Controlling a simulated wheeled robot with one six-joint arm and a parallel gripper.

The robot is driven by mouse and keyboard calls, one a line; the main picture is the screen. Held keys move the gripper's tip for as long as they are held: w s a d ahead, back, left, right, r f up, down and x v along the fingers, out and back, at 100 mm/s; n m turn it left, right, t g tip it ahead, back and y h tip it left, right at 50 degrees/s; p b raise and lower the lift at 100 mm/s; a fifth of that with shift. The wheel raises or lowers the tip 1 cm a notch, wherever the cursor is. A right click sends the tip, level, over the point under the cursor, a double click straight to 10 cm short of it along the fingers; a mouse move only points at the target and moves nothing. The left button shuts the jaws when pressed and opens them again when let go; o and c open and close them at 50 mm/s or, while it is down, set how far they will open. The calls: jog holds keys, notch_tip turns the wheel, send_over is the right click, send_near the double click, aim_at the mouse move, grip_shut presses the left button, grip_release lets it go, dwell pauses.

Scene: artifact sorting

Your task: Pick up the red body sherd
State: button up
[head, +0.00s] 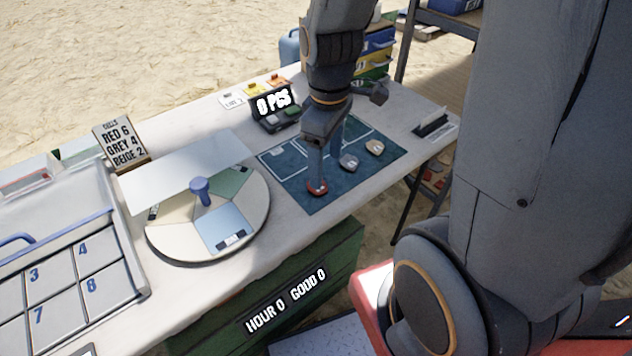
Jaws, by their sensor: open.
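The red body sherd (317,188) lies on the dark teal mat (301,201), near the mat's front edge. My gripper (325,168) points down over the mat, with one finger at the red sherd and the other to its right, near a grey sherd (348,163). The jaws are open. The near finger partly covers the red sherd, and I cannot tell whether it touches it. A beige sherd (374,147) lies farther right on the mat.
A round sorting turntable (172,247) with a blue knob stands left of the mat. A scale (277,122) reading "0 PCS" stands behind it. A numbered tray (133,291) fills the left end.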

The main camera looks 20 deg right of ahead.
jog(key=w+f+n, duration=0.1)
jog(key=n, duration=0.3)
jog(key=w+f+n+p, duration=0.1)
jog(key=w+n, duration=0.1)
jog(key=n, duration=0.2)
jog(key=w+f+n+p, duration=0.1)
jog(key=w+f+n, duration=0.1)
jog(key=n, duration=0.3)
jog(key=shift+w+d+f, duration=0.1)
jog(key=shift+d, duration=0.15)
jog(key=shift+w+a+f+p, duration=0.15)
jog(key=shift+f+p, duration=0.3)
jog(key=shift+f, duration=1.25)
jog(key=shift+s+a+f+p, duration=0.1)
jog(key=shift+f+p, duration=0.3)
jog(key=shift+f, duration=1.25)
jog(key=c, duration=1.1)
